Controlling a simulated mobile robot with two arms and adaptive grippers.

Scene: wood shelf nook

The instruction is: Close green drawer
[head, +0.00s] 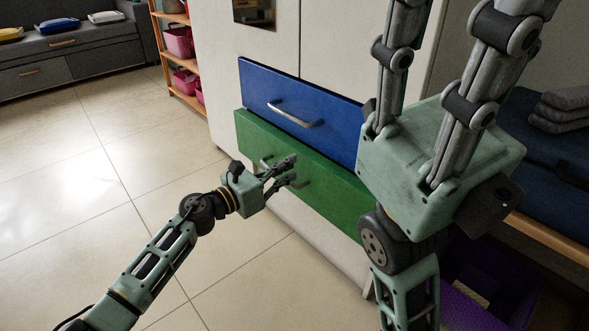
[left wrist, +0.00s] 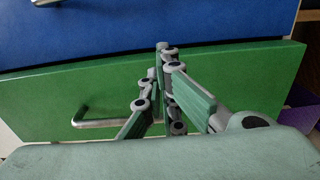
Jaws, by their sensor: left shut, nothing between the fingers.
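The green drawer (head: 325,190) is in the white cabinet below a blue drawer. Its front seems to stand out slightly from the blue one, with its top edge showing in the left wrist view (left wrist: 230,88). Its metal handle (left wrist: 95,123) is partly hidden behind my left fingers. My left gripper (head: 291,170) is shut and empty, in front of the green drawer near the handle; I cannot tell if it touches. My right gripper (head: 455,20) is large in the foreground, fingers pointing up and spread apart, tips out of frame. It hides the drawer's right end.
The blue drawer (head: 300,105) with a silver handle sits above. An orange shelf (head: 184,98) with pink bins (head: 180,42) stands left of the cabinet. A purple crate (head: 480,290) is at lower right. The tiled floor (head: 90,200) at the left is clear.

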